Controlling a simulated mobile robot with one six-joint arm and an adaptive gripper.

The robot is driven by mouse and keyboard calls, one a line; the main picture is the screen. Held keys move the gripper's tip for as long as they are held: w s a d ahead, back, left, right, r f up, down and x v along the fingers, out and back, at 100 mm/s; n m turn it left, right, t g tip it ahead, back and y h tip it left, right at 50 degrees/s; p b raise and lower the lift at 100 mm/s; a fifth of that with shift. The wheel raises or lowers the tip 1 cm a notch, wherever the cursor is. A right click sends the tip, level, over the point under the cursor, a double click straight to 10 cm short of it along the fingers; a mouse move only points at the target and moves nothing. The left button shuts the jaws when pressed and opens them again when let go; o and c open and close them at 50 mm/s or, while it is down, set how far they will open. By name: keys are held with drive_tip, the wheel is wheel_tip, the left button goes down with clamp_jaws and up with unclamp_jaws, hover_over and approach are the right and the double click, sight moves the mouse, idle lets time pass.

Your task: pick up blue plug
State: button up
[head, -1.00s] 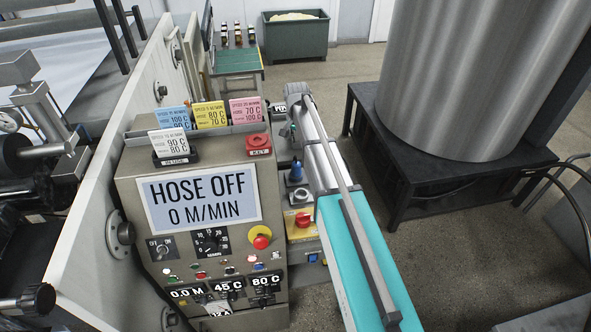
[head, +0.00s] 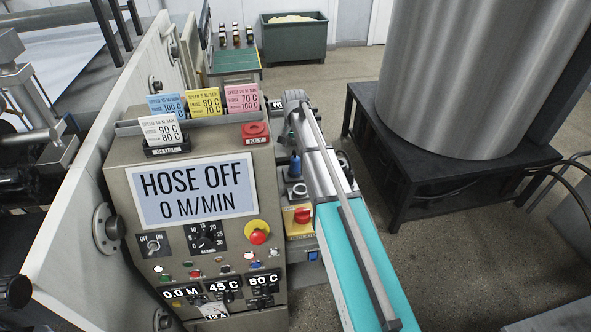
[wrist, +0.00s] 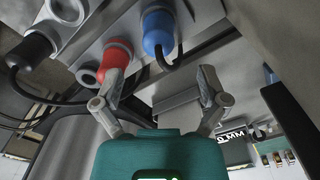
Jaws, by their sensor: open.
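The blue plug (wrist: 158,33) sits in a socket on a grey panel at the top centre of the wrist view, with a dark cable curving from its end. In the head view the blue plug (head: 295,165) stands upright beside the control cabinet, left of my arm. My gripper (wrist: 160,80) is open and empty, its fingers spread apart. The blue plug shows beyond and above the gap between the fingertips, apart from them. The left finger overlaps the red plug (wrist: 115,55) in the picture; contact cannot be told. My gripper is not clearly visible in the head view.
A black plug (wrist: 32,48) and an empty socket (wrist: 66,10) are on the same panel. The control cabinet (head: 128,278) with its display stands at left in the head view. A dark stand (head: 440,178) holds a large metal cylinder (head: 455,80) at right. Open floor (head: 455,265) lies between.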

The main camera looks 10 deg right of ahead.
sight(295, 158)
drive_tip(key=shift+f+b, duration=0.9)
drive_tip(key=shift+f, duration=0.3)
drive_tip(key=shift+f, duration=0.15)
wheel_tip(295, 158, down, 5)
drive_tip(key=b, duration=0.5)
drive_tip(key=shift+d, duration=0.1)
drive_tip(key=c, duration=1.3)
